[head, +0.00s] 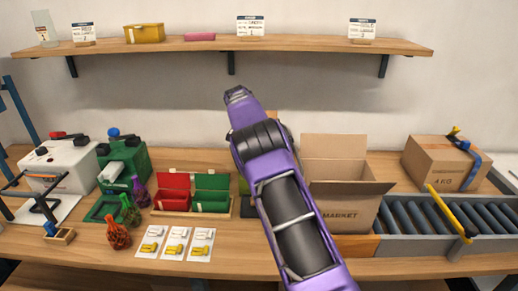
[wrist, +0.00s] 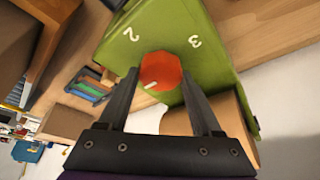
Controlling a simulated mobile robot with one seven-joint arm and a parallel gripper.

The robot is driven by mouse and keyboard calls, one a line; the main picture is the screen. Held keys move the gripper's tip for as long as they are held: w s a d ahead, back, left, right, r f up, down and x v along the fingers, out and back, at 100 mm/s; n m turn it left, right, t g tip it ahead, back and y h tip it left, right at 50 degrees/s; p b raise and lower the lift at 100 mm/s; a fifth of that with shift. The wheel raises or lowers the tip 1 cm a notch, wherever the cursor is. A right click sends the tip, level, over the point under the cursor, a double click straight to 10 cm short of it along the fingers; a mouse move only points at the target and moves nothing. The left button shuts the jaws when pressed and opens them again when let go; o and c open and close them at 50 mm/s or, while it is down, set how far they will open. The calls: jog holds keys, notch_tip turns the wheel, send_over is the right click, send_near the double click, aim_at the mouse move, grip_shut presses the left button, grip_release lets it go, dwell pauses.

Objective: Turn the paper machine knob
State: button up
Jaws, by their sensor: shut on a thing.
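The paper machine (wrist: 206,30) is a green box, seen tilted in the wrist view, with white numbers 2 and 3 on its face. Its red, many-sided knob (wrist: 163,69) carries a white pointer mark, which points toward the lower left of that view. My gripper (wrist: 160,73) has one finger on each side of the knob and is shut on it. In the head view my purple arm covers most of the machine; a green strip (head: 243,184) beside the arm seems to be part of it. My gripper is hidden there.
An open market box (head: 340,201) stands right of my arm, beside a roller conveyor (head: 407,217). A red and green divided tray (head: 193,212) lies left, with net bags (head: 118,235) and cards (head: 175,243) nearby. A shelf (head: 300,43) runs above.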

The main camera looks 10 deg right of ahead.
dwell(0.3)
jog(key=o, duration=1.4)
jog(key=v, duration=1.7)
jog(key=shift+r, duration=0.2)
jog(key=shift+r, duration=0.1)
